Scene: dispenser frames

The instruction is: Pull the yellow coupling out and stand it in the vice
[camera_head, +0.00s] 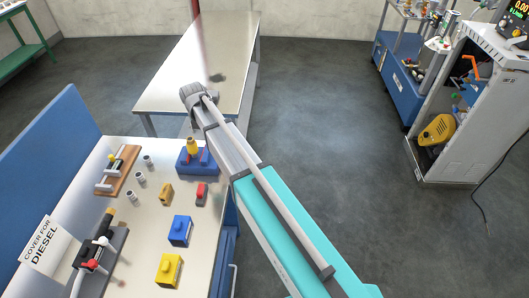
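A yellow piece (193,146), which looks like the yellow coupling, stands upright in the top of a blue holder with red parts (184,167) at the back right of the workbench. A clamp-like fixture with a long dark rod and a red part (93,264) stands at the front left of the bench; I cannot tell for certain which fixture is the vice. My arm reaches up from the lower right to a grey joint beyond the blue holder. The fingers of my gripper do not show.
The workbench (133,236) also holds a wooden board with a metal fixture (117,171), small metal cylinders, a small orange-yellow piece (166,195), a red piece (201,194), a blue block (180,231) and a yellow block (168,270). An empty metal table (205,45) stands behind.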

